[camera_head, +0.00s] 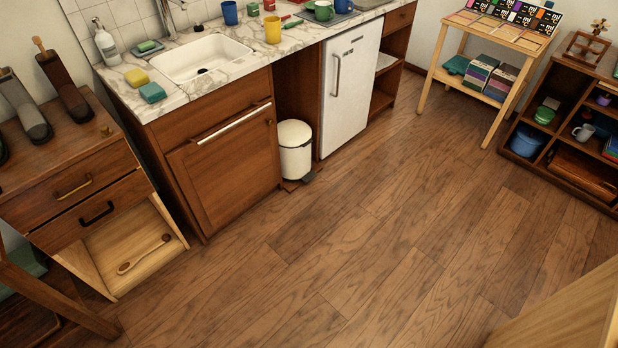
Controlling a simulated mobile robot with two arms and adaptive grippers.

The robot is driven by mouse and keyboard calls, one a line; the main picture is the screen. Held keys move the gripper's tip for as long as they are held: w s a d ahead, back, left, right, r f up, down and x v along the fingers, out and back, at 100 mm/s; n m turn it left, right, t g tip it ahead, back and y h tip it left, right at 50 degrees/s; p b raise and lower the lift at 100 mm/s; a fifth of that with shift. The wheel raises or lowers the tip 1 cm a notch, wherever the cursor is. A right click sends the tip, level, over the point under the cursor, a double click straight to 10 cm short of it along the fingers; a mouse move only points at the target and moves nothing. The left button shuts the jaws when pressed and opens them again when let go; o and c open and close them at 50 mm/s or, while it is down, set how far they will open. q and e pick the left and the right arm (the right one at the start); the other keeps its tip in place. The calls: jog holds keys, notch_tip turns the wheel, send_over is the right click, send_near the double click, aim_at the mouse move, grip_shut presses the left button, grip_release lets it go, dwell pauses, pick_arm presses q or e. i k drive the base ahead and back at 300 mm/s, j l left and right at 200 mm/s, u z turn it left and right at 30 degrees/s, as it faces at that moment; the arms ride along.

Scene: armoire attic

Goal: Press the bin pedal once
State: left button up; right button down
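A small cream-white bin (295,152) stands on the floor in the gap between the sink cabinet and the white fridge. Its rounded lid (294,133) is down. A dark pedal (309,177) sticks out at the foot of the bin, towards the open floor. Nothing touches the pedal. Neither of my grippers shows in the head view.
The brown sink cabinet (222,155) stands left of the bin and the white fridge (349,90) right of it. A drawer unit with an open lower shelf (125,252) is at the left. The wooden floor (400,220) before the bin is clear. A low shelf (574,170) stands at the right.

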aim_at(306, 179)
jog(key=i+l, duration=0.3)
jog(key=i, duration=0.25)
jog(key=i+l+u, duration=0.15)
jog(key=i+l, duration=0.15)
jog(key=i, duration=0.25)
jog(key=i+l, duration=0.35)
jog(key=i, duration=0.2)
jog(key=i+l+u, duration=0.15)
jog(key=i+l, duration=0.2)
jog(key=i, duration=0.2)
